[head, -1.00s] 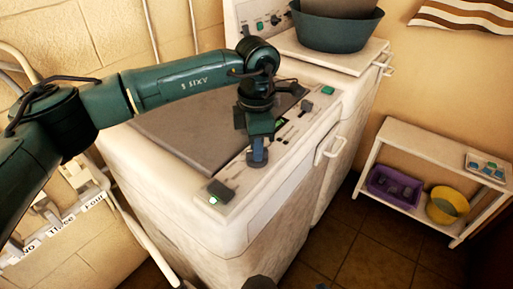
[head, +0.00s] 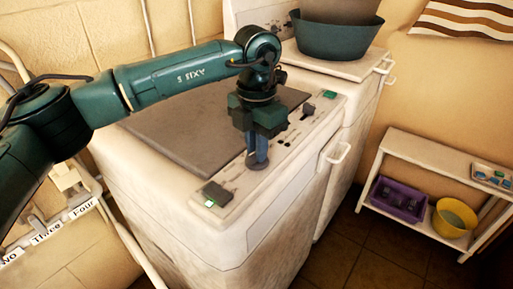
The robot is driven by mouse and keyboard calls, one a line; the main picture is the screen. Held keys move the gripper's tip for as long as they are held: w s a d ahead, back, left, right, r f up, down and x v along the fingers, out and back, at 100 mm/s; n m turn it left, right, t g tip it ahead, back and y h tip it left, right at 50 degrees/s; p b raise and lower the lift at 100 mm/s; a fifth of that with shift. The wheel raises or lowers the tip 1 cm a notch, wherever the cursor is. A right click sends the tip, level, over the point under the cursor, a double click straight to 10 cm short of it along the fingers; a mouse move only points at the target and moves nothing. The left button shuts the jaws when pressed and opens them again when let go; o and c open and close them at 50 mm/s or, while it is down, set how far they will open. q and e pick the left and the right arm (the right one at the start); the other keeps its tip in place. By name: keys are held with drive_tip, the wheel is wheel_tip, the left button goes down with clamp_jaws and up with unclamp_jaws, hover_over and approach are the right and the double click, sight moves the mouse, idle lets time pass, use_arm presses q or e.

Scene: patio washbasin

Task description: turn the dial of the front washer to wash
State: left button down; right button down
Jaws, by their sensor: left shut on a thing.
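The front washer (head: 190,242) is a worn white machine with a grey lid (head: 205,125) on top. Its control panel (head: 240,190) runs along the top's front edge, with a dark switch and lit green light near the left end and another dark knob (head: 308,111) towards the far end. My left gripper (head: 257,158) points down over the panel, shut on a round dark dial (head: 257,163). The fingers cover much of the dial, so its pointer setting cannot be read. My right gripper is out of view.
A second white machine (head: 345,68) stands behind, with a dark green tub (head: 335,36) on it. A white shelf (head: 430,150) at right holds a purple basket (head: 398,199) and a yellow bucket (head: 454,217). Labelled hooks hang on the left wall. Brown floor lies clear between washer and shelf.

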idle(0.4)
use_arm(q)
drive_tip(key=c, duration=1.4)
unclamp_jaws()
drive_tip(key=shift+c, duration=0.2)
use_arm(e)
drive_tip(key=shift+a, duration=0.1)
use_arm(q)
wheel_tip(320, 180, up, 13)
drive_tip(key=shift+b, duration=0.45)
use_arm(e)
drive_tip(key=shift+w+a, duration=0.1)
use_arm(q)
drive_tip(key=shift+s, duration=0.1)
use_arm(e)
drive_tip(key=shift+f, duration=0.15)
